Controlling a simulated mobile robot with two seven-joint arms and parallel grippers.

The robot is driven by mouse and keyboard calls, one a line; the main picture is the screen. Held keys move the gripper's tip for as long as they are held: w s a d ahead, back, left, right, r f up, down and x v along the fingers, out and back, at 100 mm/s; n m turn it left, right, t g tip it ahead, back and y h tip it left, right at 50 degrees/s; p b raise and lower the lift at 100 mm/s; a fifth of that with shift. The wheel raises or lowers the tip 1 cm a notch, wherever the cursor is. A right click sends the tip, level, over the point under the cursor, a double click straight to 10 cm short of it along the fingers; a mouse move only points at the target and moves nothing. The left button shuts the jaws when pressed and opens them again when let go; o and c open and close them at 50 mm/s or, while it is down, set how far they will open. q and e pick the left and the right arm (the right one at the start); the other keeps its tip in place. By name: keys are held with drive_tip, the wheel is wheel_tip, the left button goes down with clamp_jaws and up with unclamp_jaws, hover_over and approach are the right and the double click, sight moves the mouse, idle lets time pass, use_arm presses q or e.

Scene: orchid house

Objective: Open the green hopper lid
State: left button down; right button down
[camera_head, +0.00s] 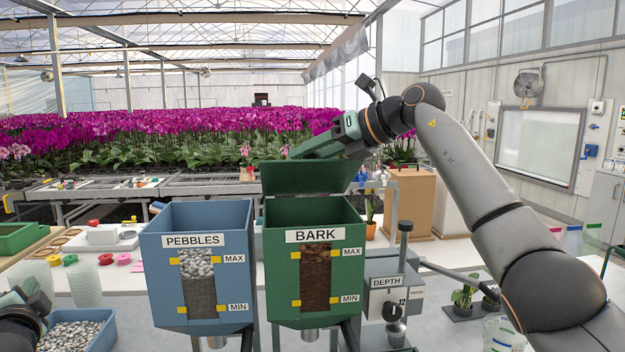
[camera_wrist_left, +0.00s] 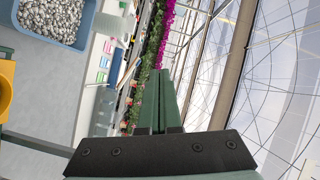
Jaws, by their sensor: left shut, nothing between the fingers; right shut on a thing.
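The green hopper (camera_head: 276,275) carries a BARK label and a window with dark bark between MAX and MIN marks. Its green lid (camera_head: 300,179) stands raised at the back edge, and the hopper's top shows open in front of it. My right gripper (camera_head: 303,151) is at the lid's upper edge, shut on the lid; the exact contact is partly hidden. My left gripper (camera_head: 30,288) is at the lower left, away from the hopper. In the left wrist view its fingers (camera_wrist_left: 160,98) are shut together and empty.
A blue PEBBLES hopper (camera_head: 154,275) stands open just left of the green one. A depth gauge unit (camera_head: 385,268) stands close on the right. A blue tub of pebbles (camera_head: 105,335), also in the left wrist view (camera_wrist_left: 83,35), lies near my left gripper.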

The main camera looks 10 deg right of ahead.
use_arm(q)
drive_tip(key=s+d+r+m+t+h, duration=0.4)
drive_tip(key=d+r+m, duration=0.2)
drive_tip(key=d+r, duration=0.65)
drive_tip(key=s+d+r+m+t+h, duration=0.35)
drive_tip(key=d+r+m, duration=0.35)
drive_tip(key=d+r, duration=0.5)
drive_tip(key=s+d+m, duration=0.1)
drive_tip(key=d+m, duration=0.1)
drive_tip(key=d, duration=0.3)
drive_tip(key=m+g, duration=0.3)
drive_tip(key=m, duration=1)
approach(309, 169)
drive_tip(key=w+f, duration=0.3)
drive_tip(key=shift+h, duration=0.25)
drive_tip(key=shift+w+a+r, duration=0.1)
drive_tip(key=shift+w+r, duration=0.6)
drive_tip(key=shift+r, duration=0.2)
drive_tip(key=shift+w+r, duration=0.75)
drive_tip(key=shift+r, duration=0.2)
